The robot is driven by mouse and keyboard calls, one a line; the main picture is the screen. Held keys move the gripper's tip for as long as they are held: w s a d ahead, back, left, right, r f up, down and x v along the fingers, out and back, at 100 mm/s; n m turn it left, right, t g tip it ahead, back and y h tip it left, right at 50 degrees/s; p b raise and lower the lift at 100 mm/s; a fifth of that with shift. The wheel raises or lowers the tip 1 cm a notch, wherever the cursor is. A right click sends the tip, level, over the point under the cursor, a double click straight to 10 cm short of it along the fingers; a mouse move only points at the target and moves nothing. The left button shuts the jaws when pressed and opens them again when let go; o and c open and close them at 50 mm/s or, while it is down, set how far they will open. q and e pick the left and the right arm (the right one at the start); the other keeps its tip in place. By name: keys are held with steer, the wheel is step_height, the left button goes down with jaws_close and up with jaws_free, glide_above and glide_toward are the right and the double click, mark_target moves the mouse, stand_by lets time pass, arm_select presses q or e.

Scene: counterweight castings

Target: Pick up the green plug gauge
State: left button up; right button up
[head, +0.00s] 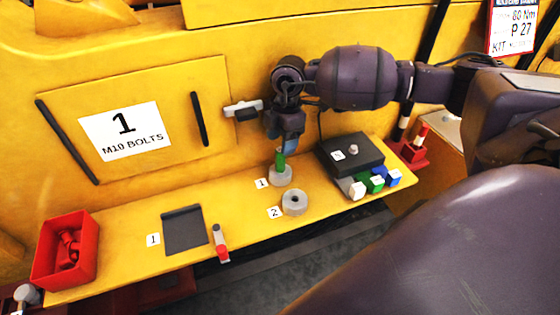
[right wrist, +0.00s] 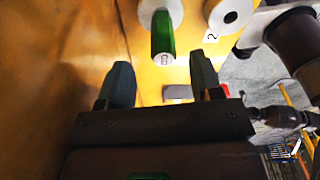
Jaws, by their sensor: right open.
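The green plug gauge (head: 280,158) stands upright in the grey ring marked 1 (head: 281,177) on the yellow shelf. My right gripper (head: 285,141) is open and empty, just above the gauge, and partly hides its top. In the right wrist view the gauge (right wrist: 162,36) points its labelled end at the camera. That end lies between the two spread fingertips (right wrist: 163,68) in the picture, with gaps on both sides. I cannot tell how far the fingertips reach along it. My left gripper is not in view.
A second grey ring marked 2 (head: 294,203) sits close by, empty. A black box (head: 350,153) with white, green and blue buttons stands to the right. A dark pad (head: 185,229), a grey-and-red tool (head: 220,243) and a red bin (head: 66,250) are leftward. The yellow wall rises behind.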

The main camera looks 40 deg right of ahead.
mark_target(278, 170)
steer(key=shift+s+a+f, duration=0.1)
steer(key=shift+a+f, duration=0.1)
steer(key=shift+f, duration=1.35)
steer(key=shift+s+a+f, duration=0.1)
steer(key=shift+a+f, duration=0.1)
steer(key=shift+f, duration=1.3)
steer(key=shift+c, duration=0.3)
jaws_close()
steer(key=shift+r, duration=0.1)
